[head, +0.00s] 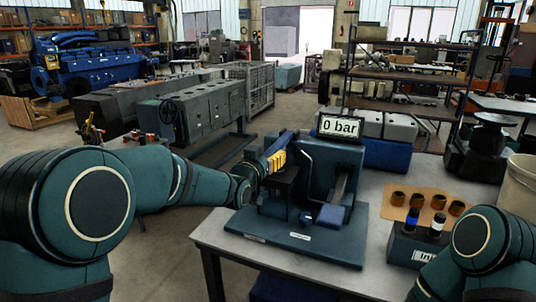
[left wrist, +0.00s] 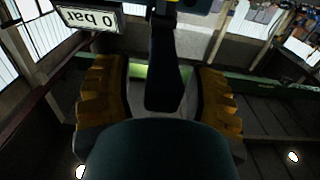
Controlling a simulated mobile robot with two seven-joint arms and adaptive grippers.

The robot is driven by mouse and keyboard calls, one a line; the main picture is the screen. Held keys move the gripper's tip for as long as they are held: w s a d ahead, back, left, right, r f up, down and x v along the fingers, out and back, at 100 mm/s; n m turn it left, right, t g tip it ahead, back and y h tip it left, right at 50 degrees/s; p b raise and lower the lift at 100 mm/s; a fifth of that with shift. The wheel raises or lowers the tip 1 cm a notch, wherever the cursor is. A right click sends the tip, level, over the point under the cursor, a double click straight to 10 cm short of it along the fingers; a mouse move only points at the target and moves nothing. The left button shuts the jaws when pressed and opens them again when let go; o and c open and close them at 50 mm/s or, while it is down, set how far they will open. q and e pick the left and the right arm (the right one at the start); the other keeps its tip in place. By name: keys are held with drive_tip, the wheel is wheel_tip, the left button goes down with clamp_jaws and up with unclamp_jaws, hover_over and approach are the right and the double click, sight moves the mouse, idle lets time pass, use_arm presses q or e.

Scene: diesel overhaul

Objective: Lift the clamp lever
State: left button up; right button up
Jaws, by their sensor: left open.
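My left gripper (head: 276,161) is at the left side of the teal test stand (head: 300,238), its yellow finger pads beside a dark block. In the left wrist view the two yellow fingers (left wrist: 160,98) are spread apart. A dark upright bar (left wrist: 168,70), which looks like the clamp lever, shows between them, with a gap on both sides. In the head view a blue bar (head: 280,143) beside the pads may be the same lever; I cannot tell for sure. The gauge display (head: 340,127) reads 0 bar. My right gripper is out of view.
The stand sits on a grey table (head: 230,240). To its right are a mat (head: 420,201) with several brown cups and a dark box (head: 408,247) holding a blue-topped and a white-topped piece. A pale bucket (head: 519,185) stands at the right.

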use_arm(q)
drive_tip(key=shift+w+d, duration=0.15)
drive_tip(key=shift+w, duration=0.4)
clamp_jaws()
drive_tip(key=shift+s, duration=0.1)
drive_tip(key=shift+r, duration=0.1)
